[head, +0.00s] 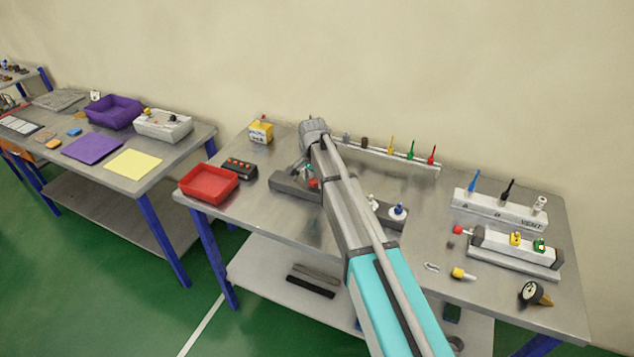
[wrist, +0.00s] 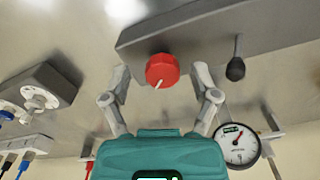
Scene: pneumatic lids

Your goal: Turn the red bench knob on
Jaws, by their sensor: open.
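The red bench knob (wrist: 162,69) is in the upper middle of the wrist view, on the side of a long grey block (wrist: 200,42). Its white pointer mark slants down and to the left. My gripper (wrist: 160,76) is open, one finger to each side of the knob in this view, with gaps showing on both sides. I cannot tell how far the fingertips reach along it. In the head view a small bit of red (head: 313,183) shows beside my arm, and my gripper there is mostly hidden behind the arm.
A black-knobbed lever (wrist: 236,68) stands right of the knob. A round dial gauge (wrist: 238,145) is at the lower right of the wrist view. A red tray (head: 208,183) and a dark button box (head: 239,168) lie left of my arm.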

